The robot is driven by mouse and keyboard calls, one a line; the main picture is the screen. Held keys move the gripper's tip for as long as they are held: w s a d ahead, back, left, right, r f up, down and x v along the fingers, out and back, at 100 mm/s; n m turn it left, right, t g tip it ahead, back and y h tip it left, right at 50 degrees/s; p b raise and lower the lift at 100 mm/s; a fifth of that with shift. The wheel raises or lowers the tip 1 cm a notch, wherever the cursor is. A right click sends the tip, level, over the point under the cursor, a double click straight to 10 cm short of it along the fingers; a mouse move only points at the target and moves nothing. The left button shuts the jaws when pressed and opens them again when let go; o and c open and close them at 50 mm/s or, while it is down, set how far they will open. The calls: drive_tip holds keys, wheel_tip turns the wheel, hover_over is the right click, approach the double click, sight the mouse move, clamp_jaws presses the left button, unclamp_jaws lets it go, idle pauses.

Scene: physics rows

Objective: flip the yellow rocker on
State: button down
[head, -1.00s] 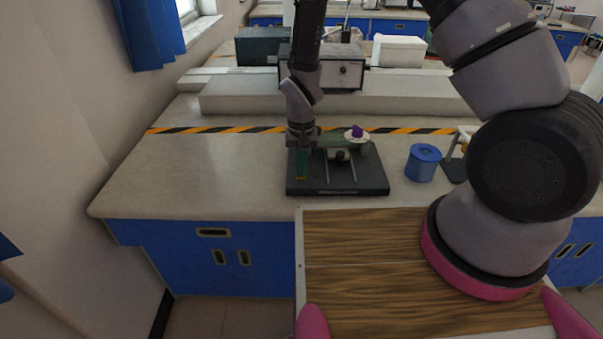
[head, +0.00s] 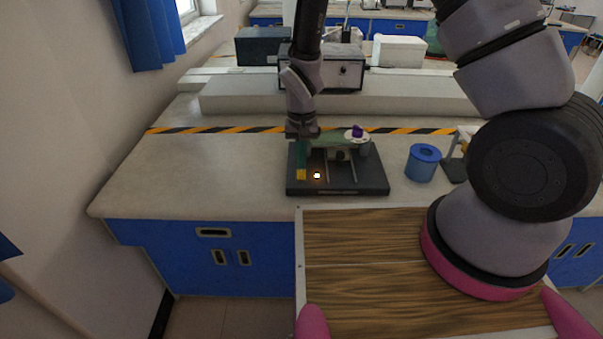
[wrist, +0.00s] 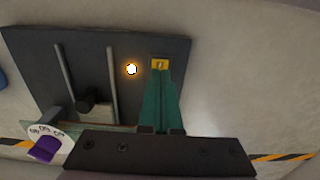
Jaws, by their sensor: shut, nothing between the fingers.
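The yellow rocker (head: 301,175) sits at the left of a dark board (head: 352,188) on the bench. It also shows in the wrist view (wrist: 160,63), with a dark mark on its face. A small lamp (head: 317,175) beside it glows orange-white and is bright in the wrist view (wrist: 131,69). My gripper (head: 303,165) has green fingers and is shut and empty. Its tips (wrist: 160,73) appear right by the rocker in the wrist view; whether they touch it I cannot tell.
A blue round container (head: 422,162) stands to the right. The bench left of the board is clear.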

wheel_tip(320, 180, up, 4)
drive_tip(key=shift+f, duration=0.1)
idle(0.4)
wheel_tip(320, 180, up, 14)
drive_tip(key=f+m+t+y, duration=0.1)
hover_over(302, 177)
drive_tip(key=w+d, duration=0.3)
drive_tip(key=d, duration=0.2)
drive_tip(key=s+d+r+m+t+y, duration=0.1)
drive_tip(key=d+r, duration=0.2)
drive_tip(key=r, duration=0.3)
drive_tip(key=s+d+r+t, duration=0.1)
drive_tip(key=d+r, duration=0.3)
drive_tip(key=r, duration=0.2)
drive_tip(key=s+d+r+m+t, duration=0.1)
drive_tip(key=s+d+r+t, duration=0.3)
drive_tip(key=s+d+r, duration=0.6)
drive_tip(key=s+r, duration=0.3)
drive_tip(key=r, duration=0.1)
drive_tip(key=shift+s+d+m, duration=0.2)
drive_tip(key=shift+d+m, duration=0.1)
drive_tip(key=shift+m, duration=0.1)
